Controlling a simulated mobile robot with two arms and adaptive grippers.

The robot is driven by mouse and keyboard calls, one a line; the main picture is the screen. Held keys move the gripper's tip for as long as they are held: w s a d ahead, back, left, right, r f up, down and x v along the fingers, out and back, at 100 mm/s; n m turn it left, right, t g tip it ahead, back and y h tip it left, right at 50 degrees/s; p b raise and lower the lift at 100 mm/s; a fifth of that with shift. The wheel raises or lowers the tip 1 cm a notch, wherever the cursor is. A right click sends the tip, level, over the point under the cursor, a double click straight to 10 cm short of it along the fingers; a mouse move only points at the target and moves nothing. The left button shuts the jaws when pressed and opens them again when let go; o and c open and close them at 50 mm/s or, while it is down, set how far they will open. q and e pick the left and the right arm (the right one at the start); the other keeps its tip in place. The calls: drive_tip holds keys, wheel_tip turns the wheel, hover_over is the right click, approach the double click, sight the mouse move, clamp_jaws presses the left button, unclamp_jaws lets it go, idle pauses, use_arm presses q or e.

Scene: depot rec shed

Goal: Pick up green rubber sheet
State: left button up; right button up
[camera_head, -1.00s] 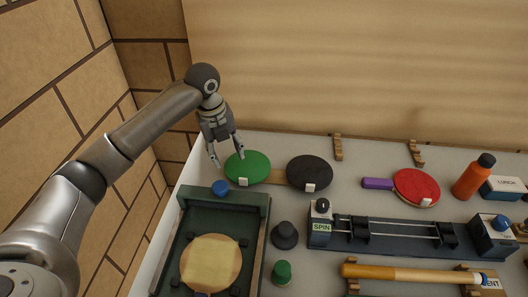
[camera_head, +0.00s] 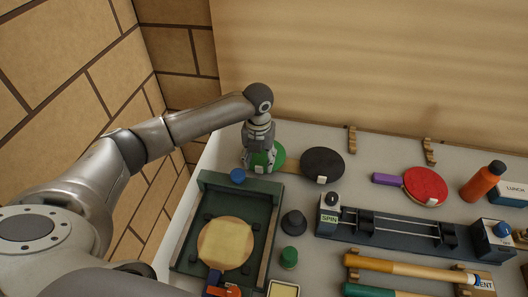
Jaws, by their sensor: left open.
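The green rubber sheet (camera_head: 279,157) is a round disc with a small white tab at its front edge, lying at the back left of the table. My left gripper (camera_head: 258,158) points down over it, fingers open, and hides much of its left and middle part. I cannot tell whether the fingertips touch the sheet. My right gripper is not in view.
A dark green press frame (camera_head: 192,225) with a blue knob (camera_head: 238,175) stands in front. A dark knob (camera_head: 294,222), green cap (camera_head: 289,256), spin fixture (camera_head: 385,232) and red paddle (camera_head: 425,184) lie further right.

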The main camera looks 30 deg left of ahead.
use_arm(q)
drive_tip(key=shift+f, duration=1.1)
drive_tip(key=c, duration=1)
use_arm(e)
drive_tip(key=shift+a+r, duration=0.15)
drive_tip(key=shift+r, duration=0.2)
use_arm(q)
drive_tip(key=shift+r, duration=0.1)
